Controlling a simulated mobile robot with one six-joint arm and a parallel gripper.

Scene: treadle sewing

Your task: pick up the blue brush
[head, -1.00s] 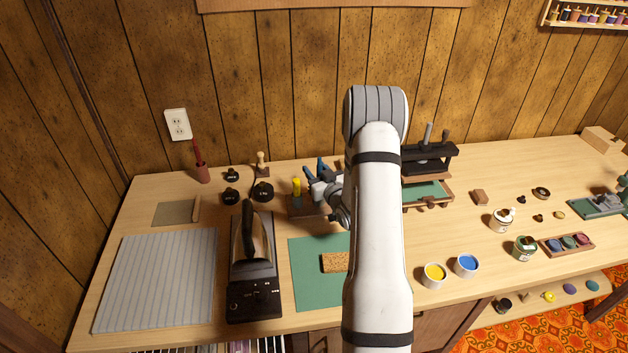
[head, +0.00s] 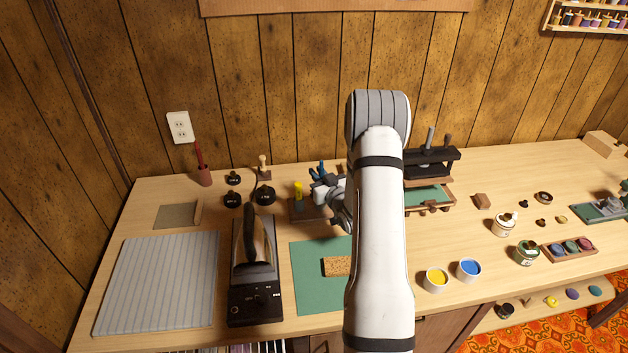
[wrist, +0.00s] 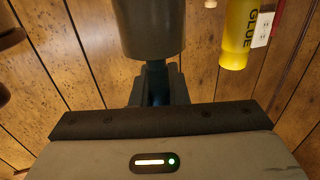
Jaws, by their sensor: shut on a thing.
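My gripper (head: 321,174) is at the back of the table in the head view, partly behind my own arm, above a small wooden holder (head: 309,212). In the wrist view my gripper (wrist: 158,84) has its dark fingers closed on a narrow blue part of the blue brush (wrist: 154,72). A wide grey cylinder shows just beyond the fingers; I cannot tell whether it belongs to the brush. In the head view I cannot separate the brush from the blue fingers, nor tell whether it is clear of the holder.
A yellow glue bottle (head: 298,191) stands close to my gripper at the holder. Black weights (head: 264,194) and an iron (head: 252,240) are to the left. A cork block (head: 336,266) lies on the green mat (head: 306,290). A black press (head: 430,161) stands right.

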